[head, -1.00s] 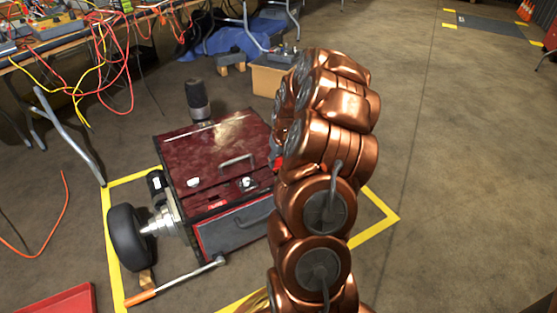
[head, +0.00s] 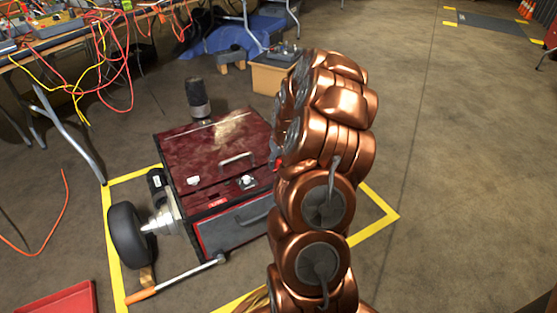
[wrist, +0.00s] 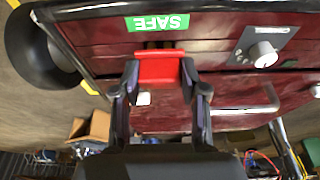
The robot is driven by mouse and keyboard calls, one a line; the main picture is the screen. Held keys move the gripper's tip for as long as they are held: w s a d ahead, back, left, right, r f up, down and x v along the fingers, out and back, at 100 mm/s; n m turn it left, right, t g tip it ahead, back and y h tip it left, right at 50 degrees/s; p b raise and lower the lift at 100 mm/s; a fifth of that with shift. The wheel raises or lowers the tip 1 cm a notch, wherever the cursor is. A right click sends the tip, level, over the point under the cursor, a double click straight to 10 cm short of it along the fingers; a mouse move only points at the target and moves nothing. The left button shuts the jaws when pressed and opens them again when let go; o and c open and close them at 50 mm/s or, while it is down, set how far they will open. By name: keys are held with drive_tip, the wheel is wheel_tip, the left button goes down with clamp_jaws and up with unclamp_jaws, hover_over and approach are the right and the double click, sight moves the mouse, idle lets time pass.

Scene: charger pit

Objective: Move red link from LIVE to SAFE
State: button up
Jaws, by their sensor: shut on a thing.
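My gripper (wrist: 160,78) is shut on the red link (wrist: 158,67), which sits between its fingertips in the wrist view. A green SAFE label (wrist: 157,22), upside down in this view, is on the dark red machine (wrist: 90,38) just above the link in the picture. I cannot tell whether the link touches the machine. In the head view the machine (head: 200,155) stands on the floor, and my arm hides most of the gripper. A small red label (head: 217,201) on its near edge is too small to read.
The wrist view shows a white knob (wrist: 263,54) on a grey plate to the right of the SAFE label. A metal handle (head: 238,160) stands up from the machine's top. A black wheel (head: 127,236) is at its left. Yellow tape (head: 112,225) borders it; open floor lies right.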

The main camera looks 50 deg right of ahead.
drive_tip(key=shift+f, duration=0.75)
drive_tip(key=o, duration=1.2)
drive_tip(key=shift+r, duration=0.1)
drive_tip(key=v, duration=1.1)
drive_tip(key=shift+s+r, duration=0.15)
drive_tip(key=shift+r, duration=0.25)
